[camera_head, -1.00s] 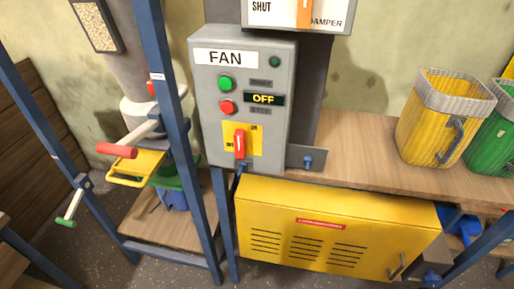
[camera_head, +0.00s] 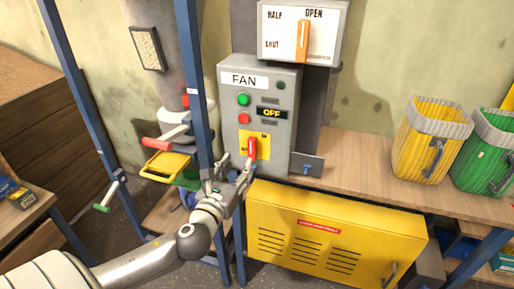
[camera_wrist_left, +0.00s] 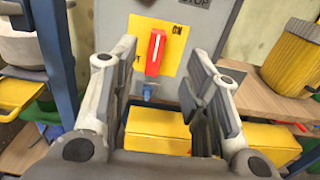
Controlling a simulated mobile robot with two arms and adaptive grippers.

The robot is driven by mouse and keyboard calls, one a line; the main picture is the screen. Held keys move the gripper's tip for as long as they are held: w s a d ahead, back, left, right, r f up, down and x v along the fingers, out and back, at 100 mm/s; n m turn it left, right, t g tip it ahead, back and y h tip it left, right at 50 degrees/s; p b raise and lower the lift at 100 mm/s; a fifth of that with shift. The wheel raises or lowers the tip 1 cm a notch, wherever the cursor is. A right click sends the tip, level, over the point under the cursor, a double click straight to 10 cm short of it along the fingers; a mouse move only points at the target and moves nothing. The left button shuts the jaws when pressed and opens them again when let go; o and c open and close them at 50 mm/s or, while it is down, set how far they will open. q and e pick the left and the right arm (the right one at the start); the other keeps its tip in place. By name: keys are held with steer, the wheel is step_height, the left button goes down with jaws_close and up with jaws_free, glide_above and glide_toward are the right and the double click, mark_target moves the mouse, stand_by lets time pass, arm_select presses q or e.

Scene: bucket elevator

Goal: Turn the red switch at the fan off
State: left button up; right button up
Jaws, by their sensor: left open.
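The red switch (camera_head: 252,148) sits on a yellow plate (camera_head: 245,139) low on the grey FAN box (camera_head: 282,94). The box's display reads OFF. In the wrist view the red switch handle (camera_wrist_left: 155,53) stands nearly upright, with the ON label at its upper right; the label on its left is partly hidden. My left gripper (camera_head: 240,168) is open just below and in front of the switch. In the wrist view its fingers (camera_wrist_left: 163,62) are spread either side of the handle, with nothing visible between them in their grip. My right gripper is out of view.
A blue frame post (camera_head: 196,95) stands just left of the box, close to my left arm. A damper panel (camera_head: 303,32) with an orange lever is above. A yellow cabinet (camera_head: 290,243) is below. Yellow and green baskets (camera_head: 428,140) stand on the wooden bench to the right.

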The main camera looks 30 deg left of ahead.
mark_target(251, 144)
arm_select(q)
steer(key=p+x, duration=0.2)
steer(key=x, duration=0.7)
steer(key=shift+a, duration=0.1)
steer(key=shift+p+x, duration=0.3)
steer(key=shift+x, duration=0.6)
steer(key=shift+f, duration=0.2)
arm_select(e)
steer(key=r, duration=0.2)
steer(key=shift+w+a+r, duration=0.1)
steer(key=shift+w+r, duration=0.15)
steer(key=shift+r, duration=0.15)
arm_select(q)
jaws_close()
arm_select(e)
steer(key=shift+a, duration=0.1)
